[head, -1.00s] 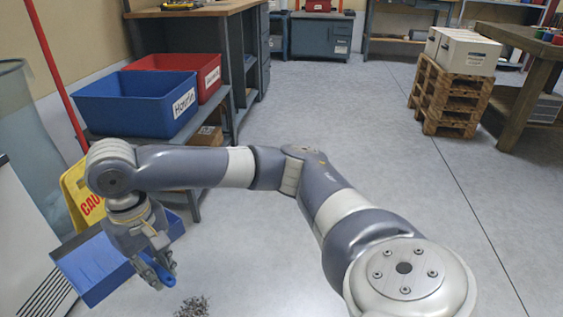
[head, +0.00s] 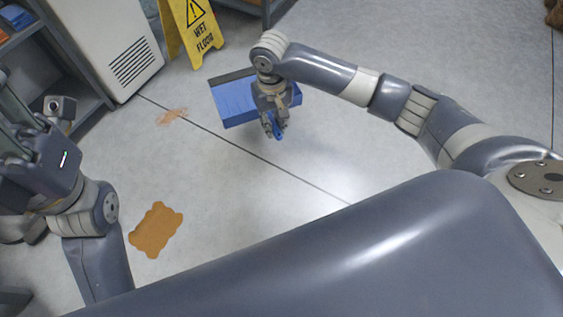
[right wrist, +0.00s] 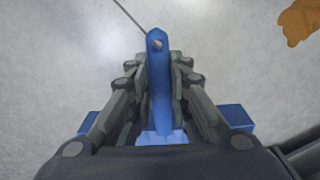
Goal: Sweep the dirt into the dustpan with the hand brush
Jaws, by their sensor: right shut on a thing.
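My right gripper (head: 273,128) is shut on the blue handle of the dustpan (head: 232,103), out in front over the floor. The dustpan is a wide blue tray with a dark far edge. In the right wrist view the handle (right wrist: 158,75) runs between the fingers, and blue corners of the pan show on both sides. A reddish scatter of dirt (head: 171,116) lies on the floor left of the pan. An orange-brown patch (head: 155,230) lies nearer. My left arm is at the left edge; its fingertips are not clear. I see no hand brush.
A yellow wet floor sign (head: 192,32) stands behind the pan. A white vented cabinet (head: 115,50) and a grey shelf (head: 60,50) stand at the far left. Grey floor (head: 330,150) is open between the pan and my body.

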